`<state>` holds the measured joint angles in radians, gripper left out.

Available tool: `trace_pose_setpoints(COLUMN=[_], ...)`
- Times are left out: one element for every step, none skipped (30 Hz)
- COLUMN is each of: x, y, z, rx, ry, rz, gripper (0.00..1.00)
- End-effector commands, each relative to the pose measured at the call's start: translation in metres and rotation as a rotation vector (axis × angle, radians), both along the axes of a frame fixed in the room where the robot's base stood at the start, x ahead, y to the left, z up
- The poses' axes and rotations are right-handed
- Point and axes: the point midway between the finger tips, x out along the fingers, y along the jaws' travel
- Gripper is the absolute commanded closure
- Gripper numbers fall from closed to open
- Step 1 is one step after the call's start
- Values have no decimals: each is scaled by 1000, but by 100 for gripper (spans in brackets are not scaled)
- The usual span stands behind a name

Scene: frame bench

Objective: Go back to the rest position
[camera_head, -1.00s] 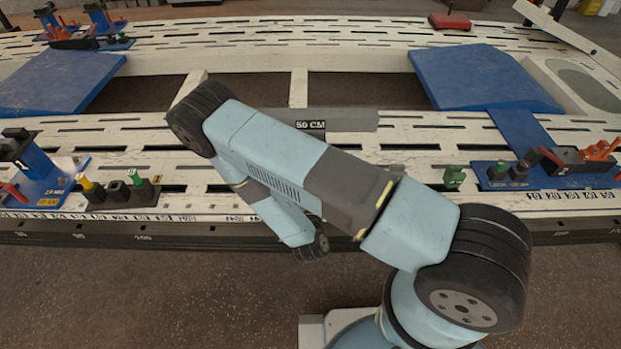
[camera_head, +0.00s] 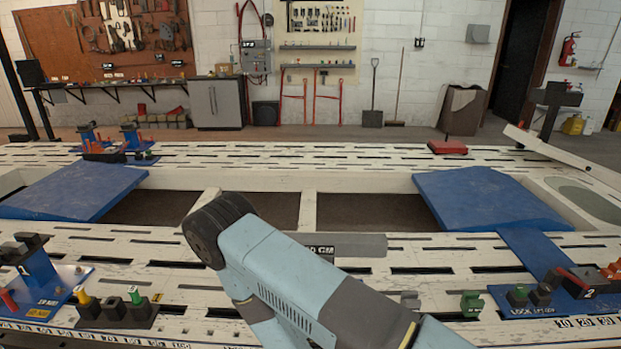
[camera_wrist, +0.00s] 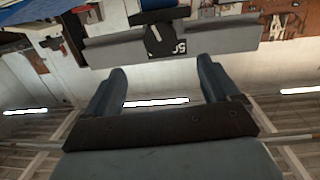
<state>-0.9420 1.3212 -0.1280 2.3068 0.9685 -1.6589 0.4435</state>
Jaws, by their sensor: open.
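My gripper (camera_wrist: 162,72) shows in the wrist view with its two dark fingers spread wide and nothing between them. A grey bar (camera_wrist: 105,52) with a black 50 label lies beyond the fingertips, apart from them. In the head view my blue-grey arm reaches over the near bench from the bottom, and my gripper's fingers do not show there. The grey bar (camera_head: 363,245) lies on the bench behind my arm, its CM label partly hidden by the arm.
The white slotted bench (camera_head: 130,251) carries blue ramps (camera_head: 75,190) (camera_head: 485,197). A blue fixture (camera_head: 40,280) and coloured pegs (camera_head: 135,297) stand at left. A green block (camera_head: 471,303) and another fixture (camera_head: 590,283) stand at right. A red box (camera_head: 447,147) sits at the back.

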Motion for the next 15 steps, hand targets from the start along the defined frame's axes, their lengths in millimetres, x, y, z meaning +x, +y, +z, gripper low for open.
trace_pose_setpoints(x=[9,14,20,25,29,35,38,42,48,51,55,59,63,66,70], y=[1,2,3,3,5,5,6,7,7,8,8,9,9,10,9], z=[9,12,17,21,25,30,34,38,44,48,53,59,65,69,76], rx=[28,42,61,77,92,110,124,138,156,169,183,201,214,226,242], ry=[20,39,62,79,97,119,137,154,176,192,208,230,245,262,282], rz=[-22,-32,-47,-56,-64,-75,-83,-89,-98,-103,-107,-113,-116,-118,-122], gripper=[12,12,12,12,12,12,12,12,12,12,12,12,12,12,12])
